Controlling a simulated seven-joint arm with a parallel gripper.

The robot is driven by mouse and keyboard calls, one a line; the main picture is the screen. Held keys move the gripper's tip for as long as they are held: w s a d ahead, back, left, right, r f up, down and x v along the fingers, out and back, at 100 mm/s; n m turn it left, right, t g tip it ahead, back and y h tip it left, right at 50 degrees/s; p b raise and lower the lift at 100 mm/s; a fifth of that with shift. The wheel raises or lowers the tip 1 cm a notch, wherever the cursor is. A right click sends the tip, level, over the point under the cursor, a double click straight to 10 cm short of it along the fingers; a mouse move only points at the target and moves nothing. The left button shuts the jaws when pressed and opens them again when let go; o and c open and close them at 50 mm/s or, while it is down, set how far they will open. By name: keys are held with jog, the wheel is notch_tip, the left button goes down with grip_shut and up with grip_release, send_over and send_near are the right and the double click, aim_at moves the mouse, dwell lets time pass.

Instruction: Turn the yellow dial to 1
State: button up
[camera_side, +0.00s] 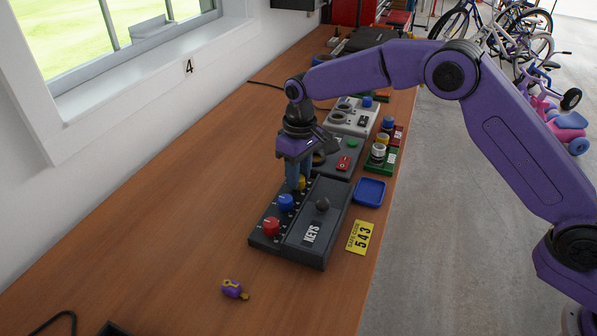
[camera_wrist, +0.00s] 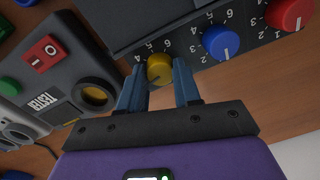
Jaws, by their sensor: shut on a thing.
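The yellow dial (camera_wrist: 159,68) is on the dark key safe (camera_side: 317,222), in a row with a blue dial (camera_wrist: 221,43) and a red dial (camera_wrist: 289,14). My gripper (camera_wrist: 159,82) is over the safe's far end, its two blue fingers shut on the yellow dial from both sides. In the side view the yellow dial (camera_side: 301,183) is partly hidden by my gripper (camera_side: 299,183). Some white numbers show around the yellow dial, among them 4 and 6. I cannot make out where its pointer is.
A yellow card reading "SAFE CODE 543" (camera_side: 360,237) and a blue tray (camera_side: 370,192) lie right of the safe. A grey tester with a red switch (camera_side: 343,163) stands just behind. A small purple and yellow thing (camera_side: 234,289) lies in front. The bench (camera_side: 170,210) is clear to the left.

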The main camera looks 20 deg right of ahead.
jog(key=n, duration=1.1)
jog(key=shift+a+n, duration=0.1)
jog(key=shift+n, duration=1.5)
jog(key=o, duration=1.1)
jog(key=shift+c, duration=0.2)
jog(key=shift+h, duration=0.3)
